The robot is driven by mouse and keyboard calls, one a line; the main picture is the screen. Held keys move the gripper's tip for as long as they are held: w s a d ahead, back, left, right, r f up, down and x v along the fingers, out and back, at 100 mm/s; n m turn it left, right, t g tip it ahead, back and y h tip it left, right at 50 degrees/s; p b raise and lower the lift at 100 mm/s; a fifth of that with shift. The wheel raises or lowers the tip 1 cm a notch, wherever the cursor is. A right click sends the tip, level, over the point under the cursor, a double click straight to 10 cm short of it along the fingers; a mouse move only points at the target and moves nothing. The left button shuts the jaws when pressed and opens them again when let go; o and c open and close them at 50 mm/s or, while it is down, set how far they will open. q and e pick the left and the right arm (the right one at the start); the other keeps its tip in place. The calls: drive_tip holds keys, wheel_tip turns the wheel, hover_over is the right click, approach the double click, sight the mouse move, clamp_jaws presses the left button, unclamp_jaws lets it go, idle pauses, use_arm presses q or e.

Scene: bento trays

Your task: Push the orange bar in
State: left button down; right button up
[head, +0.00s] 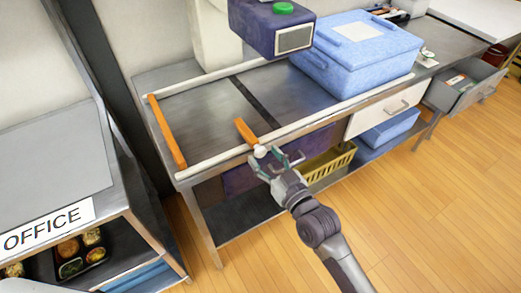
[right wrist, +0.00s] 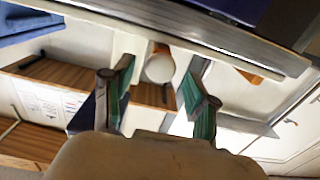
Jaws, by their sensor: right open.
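A short orange bar (head: 245,131) lies across the front white rail of the metal table, its white round end (head: 260,151) sticking out over the front edge. A longer orange bar (head: 166,132) spans the left end of the table between the two rails. My right gripper (head: 272,161) is open at the table's front edge, at the white end. In the right wrist view, the white round end (right wrist: 160,67) shows between and beyond my two open fingers (right wrist: 157,92); contact cannot be told. My left gripper is not in view.
A dark blue machine with a green button (head: 272,24) hangs over the table's back. A blue lidded box (head: 358,62) stands to the right. Below are a yellow basket (head: 327,167) and a white drawer (head: 388,107). An open drawer (head: 465,83) juts out at right. An OFFICE shelf (head: 60,160) stands left.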

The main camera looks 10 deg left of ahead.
drive_tip(key=v, duration=0.8)
drive_tip(key=shift+s+d, duration=0.25)
drive_tip(key=shift+s, duration=0.05)
drive_tip(key=d+f+m+g+h, duration=0.1)
drive_tip(key=d+f+h, duration=0.15)
drive_tip(key=f, duration=0.75)
drive_tip(key=d+f+m+g+h, duration=0.15)
drive_tip(key=d+f, duration=0.25)
drive_tip(key=f, duration=0.7)
drive_tip(key=s+d+f+g+h, duration=0.2)
drive_tip(key=s+d+f, duration=0.15)
drive_tip(key=f, duration=0.45)
drive_tip(key=s+d+f+g+h, duration=0.2)
drive_tip(key=s+d+f, duration=0.15)
drive_tip(key=f, duration=0.45)
drive_tip(key=s+d+f+g+h, duration=0.1)
drive_tip(key=s+f, duration=0.4)
drive_tip(key=s, duration=0.5)
drive_tip(key=s+d+f+m+g, duration=0.1)
drive_tip(key=s+d+f+g, duration=0.2)
drive_tip(key=s, duration=0.7)
drive_tip(key=s+d+f+m+g+h, duration=0.1)
drive_tip(key=s+d+f+g, duration=0.2)
drive_tip(key=s+f, duration=0.5)
drive_tip(key=shift+s+d+h, duration=0.3)
drive_tip(key=shift+s+d, duration=0.2)
drive_tip(key=shift+s, duration=0.45)
